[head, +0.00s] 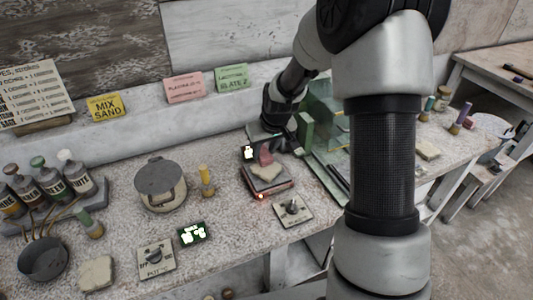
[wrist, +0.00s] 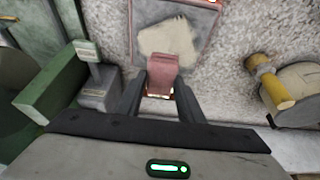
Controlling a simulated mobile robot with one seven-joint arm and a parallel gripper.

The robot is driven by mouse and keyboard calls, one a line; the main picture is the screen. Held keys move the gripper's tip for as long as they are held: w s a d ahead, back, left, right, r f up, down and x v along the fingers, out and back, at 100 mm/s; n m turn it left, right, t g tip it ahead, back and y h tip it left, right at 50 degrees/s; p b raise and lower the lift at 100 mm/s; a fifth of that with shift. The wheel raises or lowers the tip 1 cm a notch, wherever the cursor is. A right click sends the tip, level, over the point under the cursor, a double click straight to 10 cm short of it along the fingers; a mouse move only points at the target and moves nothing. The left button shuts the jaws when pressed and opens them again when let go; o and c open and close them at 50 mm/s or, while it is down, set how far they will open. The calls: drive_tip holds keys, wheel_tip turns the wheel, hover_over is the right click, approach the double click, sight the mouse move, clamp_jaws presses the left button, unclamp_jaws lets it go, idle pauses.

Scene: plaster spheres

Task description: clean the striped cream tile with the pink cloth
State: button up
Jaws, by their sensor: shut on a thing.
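The pink cloth (head: 265,156) is held between the fingers of my gripper (head: 268,143); it also shows in the wrist view (wrist: 163,68). My gripper (wrist: 160,92) is shut on it. The cloth's far end lies against the near edge of an irregular cream piece (wrist: 170,38), which also shows in the head view (head: 268,178). I cannot make out stripes on it. The cream piece lies flat on a dark square plate (head: 258,189) with a reddish edge and a small red light. Another cream piece (head: 97,273) lies at the front left.
A green machine (head: 325,125) stands close on the right.

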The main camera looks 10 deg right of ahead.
drive_tip(key=shift+w, duration=0.2)
drive_tip(key=shift+s+d+r+p, duration=0.1)
drive_tip(key=shift+s+r+p, duration=0.2)
drive_tip(key=shift+s+r, duration=0.35)
drive_tip(key=shift+s, duration=0.4)
drive_tip(key=shift+r+p, duration=0.9)
drive_tip(key=shift+r, duration=0.4)
